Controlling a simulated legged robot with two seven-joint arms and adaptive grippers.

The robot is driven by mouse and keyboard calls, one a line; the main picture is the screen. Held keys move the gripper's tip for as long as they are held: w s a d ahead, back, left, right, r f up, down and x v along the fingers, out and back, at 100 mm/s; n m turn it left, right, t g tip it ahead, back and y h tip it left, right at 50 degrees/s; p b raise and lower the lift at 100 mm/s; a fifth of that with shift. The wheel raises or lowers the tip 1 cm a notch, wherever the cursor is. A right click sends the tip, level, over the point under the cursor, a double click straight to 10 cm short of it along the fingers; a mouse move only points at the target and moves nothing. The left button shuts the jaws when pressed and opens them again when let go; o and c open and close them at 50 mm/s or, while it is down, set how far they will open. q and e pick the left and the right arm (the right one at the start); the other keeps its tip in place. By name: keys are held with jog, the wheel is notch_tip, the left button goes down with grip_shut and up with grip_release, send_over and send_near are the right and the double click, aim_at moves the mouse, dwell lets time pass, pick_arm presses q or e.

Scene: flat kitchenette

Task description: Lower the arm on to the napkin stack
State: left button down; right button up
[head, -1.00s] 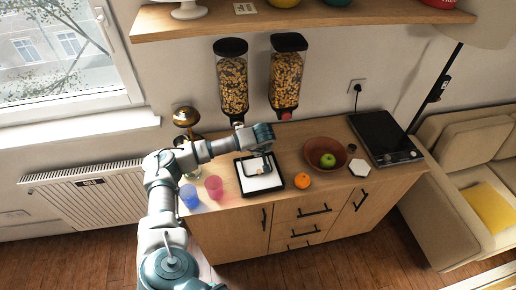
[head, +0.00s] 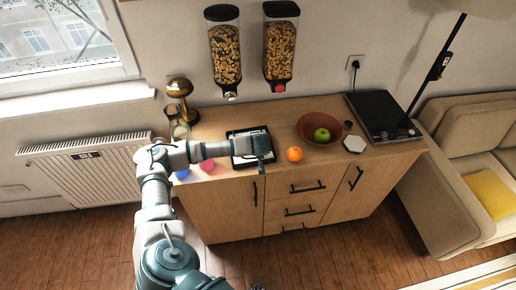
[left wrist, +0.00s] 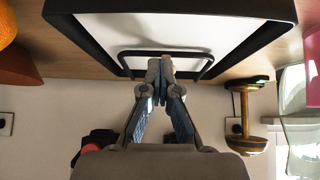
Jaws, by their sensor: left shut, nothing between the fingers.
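The napkin stack is white and lies in a black holder (head: 229,134) on the wooden cabinet top, partly hidden by my arm. In the left wrist view the white napkins (left wrist: 205,22) fill the black-rimmed holder. My left gripper (head: 263,166) is over the front right of the holder in the head view. Its closed fingertips (left wrist: 160,66) overlap the middle of the black arm; contact is unclear. My right gripper is not in view.
An orange (head: 295,154) sits just right of the holder, with a brown bowl (head: 308,128) holding a green apple (head: 321,134) beyond. Pink (head: 207,166) and blue (head: 182,174) cups stand left, partly behind my arm. Two cereal dispensers (head: 225,52) (head: 280,48) hang above.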

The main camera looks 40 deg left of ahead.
pick_arm(q)
jog(key=shift+s+d+f, duration=0.25)
jog(key=shift+d+f, duration=0.1)
jog(key=shift+f, duration=0.35)
jog(key=shift+w, duration=0.1)
jog(key=shift+w+a+f, duration=0.1)
jog(key=shift+w+a, duration=0.1)
jog(key=shift+s+a, duration=0.1)
jog(key=shift+a, duration=0.3)
jog(key=shift+d, duration=0.15)
jog(key=v, duration=1.1)
jog(key=shift+s, duration=0.3)
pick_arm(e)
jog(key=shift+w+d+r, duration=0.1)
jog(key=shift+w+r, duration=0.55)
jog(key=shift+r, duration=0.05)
